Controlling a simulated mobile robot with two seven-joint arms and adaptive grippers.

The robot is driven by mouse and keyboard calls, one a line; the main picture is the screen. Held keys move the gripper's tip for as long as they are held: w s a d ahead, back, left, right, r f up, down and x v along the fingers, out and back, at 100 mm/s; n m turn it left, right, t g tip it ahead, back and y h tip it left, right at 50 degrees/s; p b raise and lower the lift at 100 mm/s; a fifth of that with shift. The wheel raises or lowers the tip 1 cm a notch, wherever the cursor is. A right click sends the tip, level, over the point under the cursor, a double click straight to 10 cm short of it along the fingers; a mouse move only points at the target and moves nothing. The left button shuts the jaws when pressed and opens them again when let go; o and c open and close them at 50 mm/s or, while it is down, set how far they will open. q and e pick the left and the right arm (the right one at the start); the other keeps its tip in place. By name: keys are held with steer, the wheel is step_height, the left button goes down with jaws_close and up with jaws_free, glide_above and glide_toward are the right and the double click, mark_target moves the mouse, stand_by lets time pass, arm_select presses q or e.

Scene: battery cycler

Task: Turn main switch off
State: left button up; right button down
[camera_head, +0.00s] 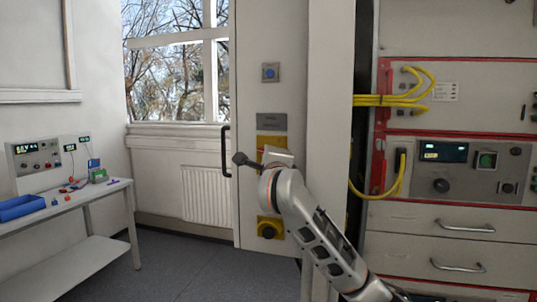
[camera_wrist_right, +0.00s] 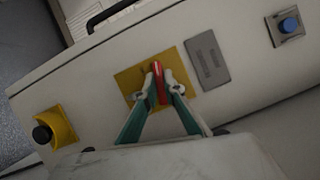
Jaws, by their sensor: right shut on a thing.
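The main switch shows in the right wrist view as a red handle (camera_wrist_right: 157,73) on a square yellow plate (camera_wrist_right: 129,80). The handle lies roughly across the panel's long direction. My right gripper (camera_wrist_right: 160,92) has its two fingers closed on either side of the red handle. In the head view the yellow plate (camera_head: 272,142) is on the tall white cabinet panel (camera_head: 270,100), and my right wrist covers its lower part and the handle. My left gripper is in neither view.
A blue button (camera_head: 270,73) and a grey label plate (camera_head: 271,122) sit above the switch. A yellow-backed black knob (camera_head: 269,230) is below. A dark door handle (camera_head: 226,150) is at the left edge. Yellow cables (camera_head: 392,101) hang right. A bench (camera_head: 75,205) stands far left.

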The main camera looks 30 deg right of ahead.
steer(key=shift+n+g+y, duration=0.3)
steer(key=shift+n+y, duration=0.1)
steer(key=shift+n, duration=0.8)
steer(key=c, duration=2.1)
jaws_free()
steer(key=shift+c, duration=0.2)
steer(key=v, duration=1.2)
